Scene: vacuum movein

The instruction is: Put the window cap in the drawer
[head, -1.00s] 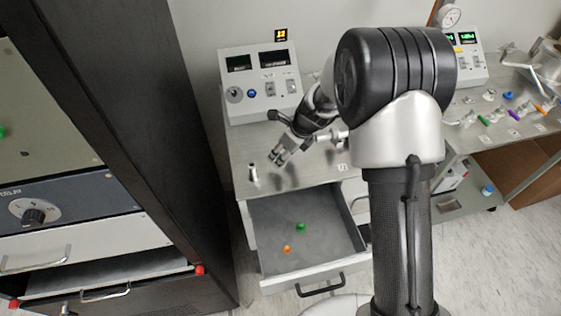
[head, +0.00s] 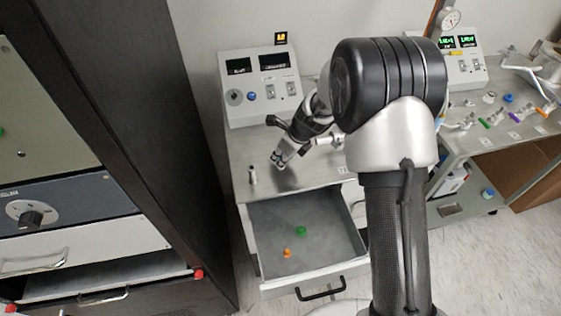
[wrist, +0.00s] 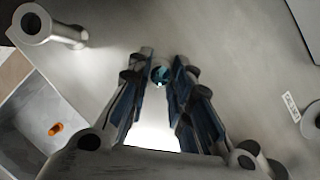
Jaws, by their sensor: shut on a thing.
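My gripper (head: 278,160) is just above the metal cabinet top, behind the open drawer. The drawer (head: 338,248) is pulled out below and in front of the gripper. Inside lie a green piece (head: 301,231) and an orange piece (head: 287,253). The drawer's corner also shows at the left of the wrist view (wrist: 25,115).
A small metal cylinder (head: 253,175) stands on the cabinet top near its front left edge, left of my gripper. A control box (head: 262,88) stands behind. A dark cabinet (head: 165,150) rises at the left. Several coloured fittings lie on the right bench.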

